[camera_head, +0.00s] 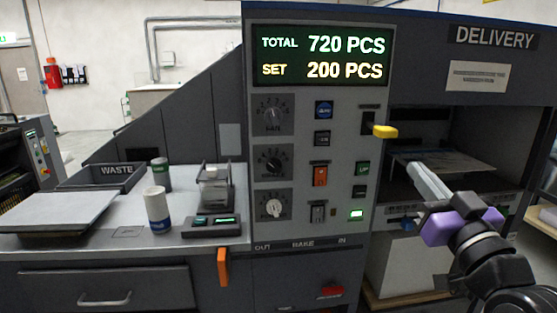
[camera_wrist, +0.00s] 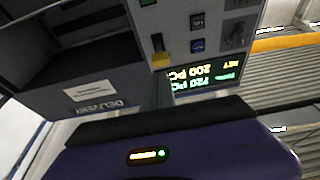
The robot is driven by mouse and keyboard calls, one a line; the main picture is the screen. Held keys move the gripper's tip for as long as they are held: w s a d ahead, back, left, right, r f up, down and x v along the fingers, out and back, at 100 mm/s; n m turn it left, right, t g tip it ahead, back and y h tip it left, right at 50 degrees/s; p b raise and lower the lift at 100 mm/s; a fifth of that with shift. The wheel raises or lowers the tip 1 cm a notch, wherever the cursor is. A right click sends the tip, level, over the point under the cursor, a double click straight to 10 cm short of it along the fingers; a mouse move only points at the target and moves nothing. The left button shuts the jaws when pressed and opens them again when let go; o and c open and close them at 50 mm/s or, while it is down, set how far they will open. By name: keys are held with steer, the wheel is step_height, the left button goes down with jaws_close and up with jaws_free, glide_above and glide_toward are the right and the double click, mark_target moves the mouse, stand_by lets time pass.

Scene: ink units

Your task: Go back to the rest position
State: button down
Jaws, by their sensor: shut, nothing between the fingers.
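My gripper (camera_head: 413,168) is at the right in the head view, with a purple body and pale fingers pointing up and left. The fingers are shut and empty, in front of the delivery opening (camera_head: 460,140). In the wrist view, my gripper (camera_wrist: 160,82) shows its purple body at the bottom, and its fingers point toward the control panel. A yellow lever handle (camera_head: 384,131) is on the panel, above and left of the fingertips in the head view. The handle also shows in the wrist view (camera_wrist: 162,60). I cannot see the fingers touching anything.
The control panel (camera_head: 312,140) has dials, buttons and a lit display reading TOTAL 720, SET 200. A sheet (camera_head: 445,161) lies in the delivery opening. On the left counter are a jar (camera_head: 157,212), a scale (camera_head: 211,226) with a container, and a WASTE tray (camera_head: 103,179). An orange handle (camera_head: 223,267) sticks out below.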

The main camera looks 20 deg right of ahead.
steer(key=s+a+f+p, duration=0.1)
steer(key=s+a+f, duration=0.5)
steer(key=f, duration=0.3)
steer(key=s+a+f, duration=0.6)
steer(key=s+f, duration=0.1)
steer(key=f, duration=0.2)
steer(key=s+a+f+n+g+y, duration=0.1)
steer(key=s+a+f+g+y, duration=0.1)
steer(key=s, duration=0.4)
steer(key=s+a+f+n+g+y+p, duration=0.1)
steer(key=s+a+f+g+y, duration=0.1)
steer(key=s+a+f, duration=0.2)
steer(key=s+a+f+n+g+y, duration=0.1)
steer(key=s+a+f, duration=0.3)
steer(key=s, duration=0.3)
steer(key=shift+s+f+g+y, duration=0.4)
steer(key=shift+f, duration=0.4)
